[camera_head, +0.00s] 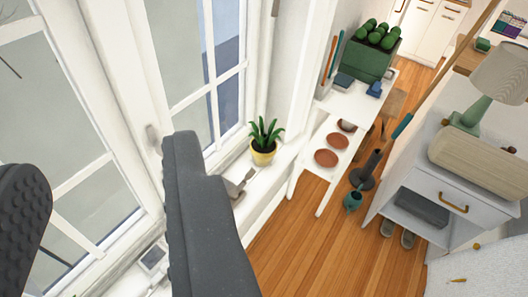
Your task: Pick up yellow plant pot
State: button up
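The yellow plant pot (263,156) stands upright on the white window sill, near the middle of the view. A green leafy plant grows out of it. My gripper (103,170) is in the near left of the view, its two dark grey fingers wide apart with only the window behind the gap. The pot is farther off, to the right of the right finger, and nothing touches it. The right finger hides part of the sill.
Tall white-framed windows (95,75) line the left side. A small grey object (240,187) lies on the sill near the pot. A white shelf table (352,103) with a green crate (368,60) stands beyond. A white cabinet (430,190) is at right. Wooden floor (320,255) lies between.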

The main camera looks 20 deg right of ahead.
aim_at(263, 147)
jog(key=z, duration=0.35)
jog(key=i, duration=0.95)
jog(key=u, duration=0.3)
